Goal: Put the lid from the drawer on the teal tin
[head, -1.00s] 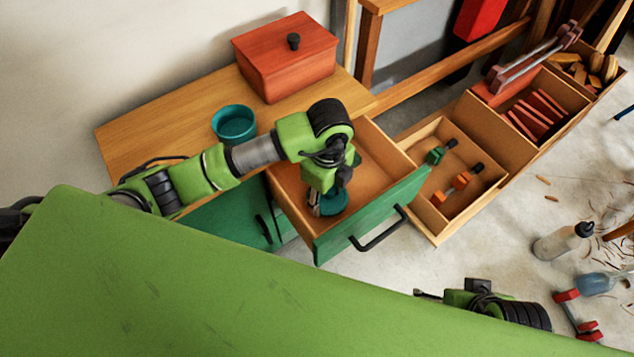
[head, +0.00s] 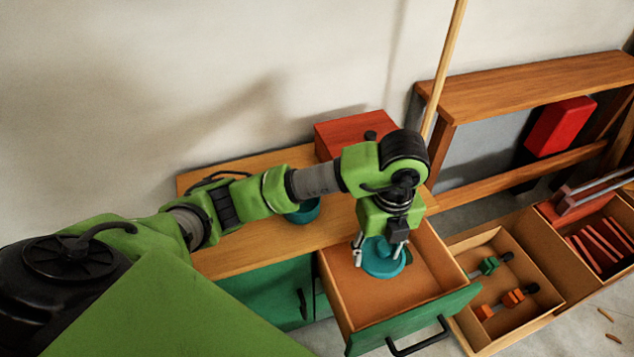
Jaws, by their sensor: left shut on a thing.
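The teal tin (head: 303,212) stands on the wooden cabinet top, mostly hidden behind my left arm. The teal round lid (head: 383,264) is at the open drawer (head: 340,285), which has a green front and a black handle. My left gripper (head: 379,253) points down over the drawer and is shut on the lid. I cannot tell whether the lid still touches the drawer floor. My right gripper is not in this view.
A red box (head: 345,133) with a black knob stands at the back of the cabinet top (head: 235,262). Wooden crates with clamps (head: 502,302) and red slats (head: 600,255) stand right of the drawer. A wooden bench (head: 540,85) is behind them.

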